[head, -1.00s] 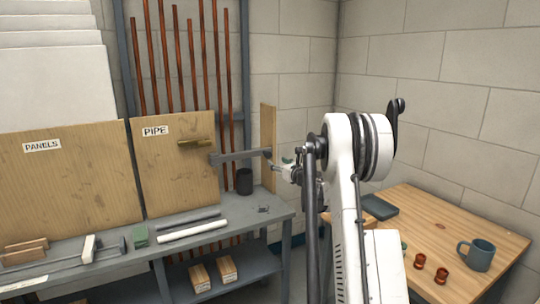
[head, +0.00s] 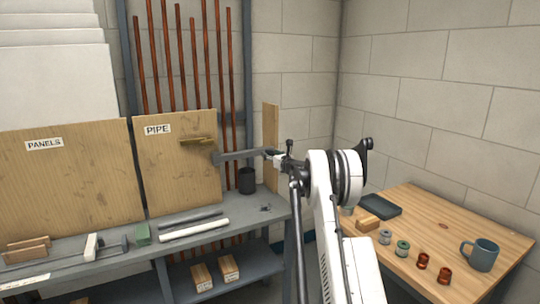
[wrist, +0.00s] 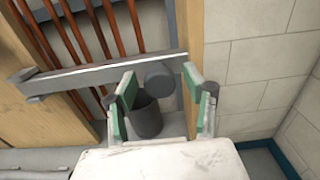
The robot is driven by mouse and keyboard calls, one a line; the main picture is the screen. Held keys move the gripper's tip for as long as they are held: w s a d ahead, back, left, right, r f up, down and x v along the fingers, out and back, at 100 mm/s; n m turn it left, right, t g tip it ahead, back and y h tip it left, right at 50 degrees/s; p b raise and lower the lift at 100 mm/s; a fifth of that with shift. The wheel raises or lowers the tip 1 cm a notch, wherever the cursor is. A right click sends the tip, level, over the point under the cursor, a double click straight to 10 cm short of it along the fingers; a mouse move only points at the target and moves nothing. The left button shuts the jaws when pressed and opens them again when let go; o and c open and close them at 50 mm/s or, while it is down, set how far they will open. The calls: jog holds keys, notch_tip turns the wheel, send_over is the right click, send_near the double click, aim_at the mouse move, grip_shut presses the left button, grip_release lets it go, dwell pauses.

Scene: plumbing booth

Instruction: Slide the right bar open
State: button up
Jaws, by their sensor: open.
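The right bar (head: 238,155) is a flat grey bar, roughly level. It reaches from the right edge of the PIPE panel (head: 180,180) toward the wooden post (head: 270,135). In the wrist view the bar (wrist: 90,80) crosses in front of the copper pipes, with a bracket at its left end. A round grey knob (wrist: 159,75) stands on the bar near its right end. My gripper (wrist: 160,85) is open, with one green-padded finger on each side of the knob; I cannot tell whether they touch it. In the head view my gripper (head: 283,157) is at the bar's right end, partly hidden.
A dark cylindrical bin (head: 247,181) stands on the bench below the bar. A white pipe (head: 194,230) lies on the bench. The wooden table (head: 450,220) at right holds a mug (head: 479,254), a tray and several small fittings.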

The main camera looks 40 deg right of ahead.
jog(key=shift+w+d, duration=0.15)
jog(key=shift+w, duration=0.55)
jog(key=shift+c, duration=0.2)
grip_shut()
